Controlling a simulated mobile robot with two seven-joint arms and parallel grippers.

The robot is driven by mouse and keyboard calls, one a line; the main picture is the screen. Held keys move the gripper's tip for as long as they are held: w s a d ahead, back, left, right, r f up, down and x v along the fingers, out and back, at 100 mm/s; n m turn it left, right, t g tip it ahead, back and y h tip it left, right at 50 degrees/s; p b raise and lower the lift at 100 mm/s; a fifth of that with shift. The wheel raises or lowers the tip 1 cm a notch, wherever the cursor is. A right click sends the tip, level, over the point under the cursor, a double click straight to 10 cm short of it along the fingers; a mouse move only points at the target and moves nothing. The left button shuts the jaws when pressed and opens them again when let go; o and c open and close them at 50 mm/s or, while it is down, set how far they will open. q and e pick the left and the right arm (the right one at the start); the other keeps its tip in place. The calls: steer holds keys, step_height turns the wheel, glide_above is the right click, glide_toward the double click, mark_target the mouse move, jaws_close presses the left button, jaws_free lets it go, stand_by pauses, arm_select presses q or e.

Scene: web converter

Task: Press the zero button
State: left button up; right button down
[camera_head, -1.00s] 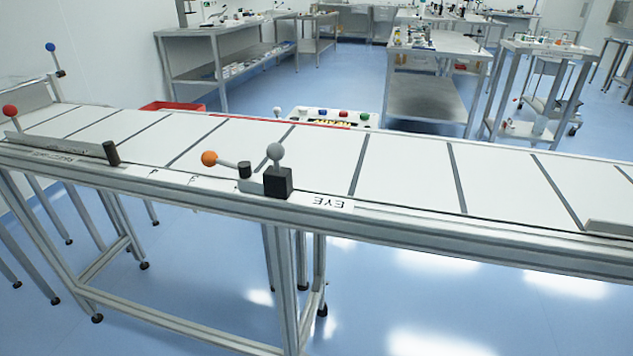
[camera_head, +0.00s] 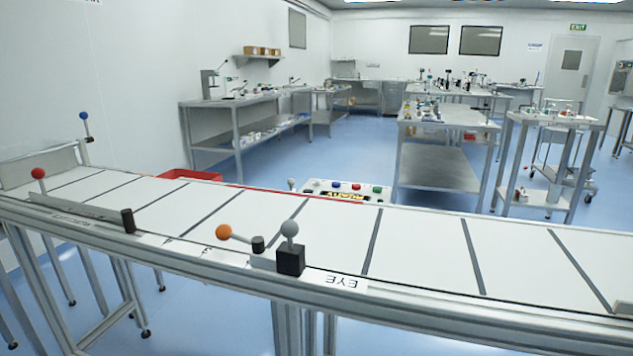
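A control panel (camera_head: 348,189) with small coloured buttons stands behind the far edge of the conveyor table, near the middle of the view. On it I see a blue button (camera_head: 336,185), a red button (camera_head: 356,187) and a green button (camera_head: 377,189), with a pale one to their left. A yellow and black label lies below them, partly hidden by the table edge. The buttons are too small to read, so I cannot tell which is the zero button. Neither of my grippers shows in the view.
The long white conveyor table (camera_head: 424,250) crosses the foreground. It carries levers with an orange ball (camera_head: 223,232), a grey ball (camera_head: 289,229) and a red ball (camera_head: 38,173). A red bin (camera_head: 190,175) sits behind it. Blue floor (camera_head: 300,160) is open beyond, between steel workbenches (camera_head: 440,150).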

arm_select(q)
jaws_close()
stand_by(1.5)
